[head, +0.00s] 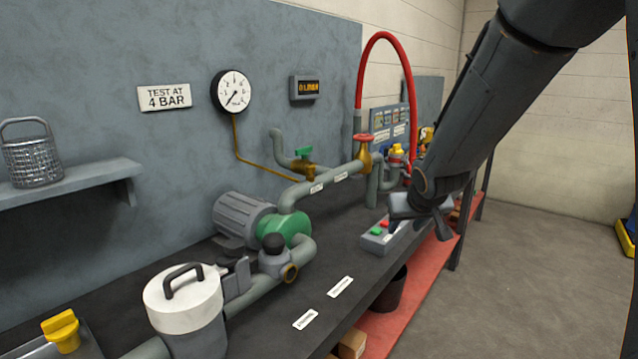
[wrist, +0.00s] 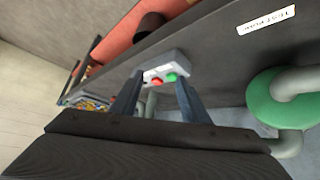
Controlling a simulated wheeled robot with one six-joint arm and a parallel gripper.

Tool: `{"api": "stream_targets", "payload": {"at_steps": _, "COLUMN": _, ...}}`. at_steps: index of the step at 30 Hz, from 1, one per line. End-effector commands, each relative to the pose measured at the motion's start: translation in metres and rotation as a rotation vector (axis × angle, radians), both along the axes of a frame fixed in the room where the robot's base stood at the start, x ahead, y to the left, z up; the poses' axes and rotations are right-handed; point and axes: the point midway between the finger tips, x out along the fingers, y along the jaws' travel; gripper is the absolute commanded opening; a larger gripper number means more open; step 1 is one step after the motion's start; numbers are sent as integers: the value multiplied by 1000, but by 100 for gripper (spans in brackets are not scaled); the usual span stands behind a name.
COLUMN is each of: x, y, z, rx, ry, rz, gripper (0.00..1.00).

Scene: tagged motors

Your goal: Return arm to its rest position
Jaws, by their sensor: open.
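My arm reaches in from the upper right of the head view, and my gripper (head: 418,203) is over the bench near the push-button box (head: 377,240). In the wrist view my gripper (wrist: 158,92) shows two dark fingers spread apart with nothing between them. The button box (wrist: 164,66), with a red and a green button, lies beyond the fingertips. I cannot tell from these views how far the fingertips are from the box. In the head view my wrist hides part of the bench behind it.
The dark bench (head: 330,262) carries a green-and-grey pump (head: 285,228), a white-lidded strainer (head: 183,296) and grey pipes with a red-handled valve (head: 362,150). A red hose (head: 384,36) arches behind my forearm. A dark bucket (head: 390,290) stands below. Open floor (head: 540,270) lies to the right.

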Motion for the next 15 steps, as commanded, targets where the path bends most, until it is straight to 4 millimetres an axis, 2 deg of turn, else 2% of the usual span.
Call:
{"api": "stream_targets", "payload": {"at_steps": 1, "x": -34, "y": -2, "z": -10, "rx": -4, "ry": 77, "rz": -22, "gripper": 42}}
{"api": "stream_targets", "payload": {"at_steps": 6, "x": -147, "y": -1, "z": -45, "rx": -2, "ry": 343, "rz": -68, "gripper": 42}}
{"api": "stream_targets", "payload": {"at_steps": 9, "x": -207, "y": 5, "z": -57, "rx": 13, "ry": 482, "rz": -78, "gripper": 42}}
{"api": "stream_targets", "payload": {"at_steps": 12, "x": -256, "y": 12, "z": -64, "rx": 32, "ry": 591, "rz": -80, "gripper": 42}}
{"api": "stream_targets", "payload": {"at_steps": 15, "x": -289, "y": 17, "z": -68, "rx": 48, "ry": 665, "rz": -79, "gripper": 42}}
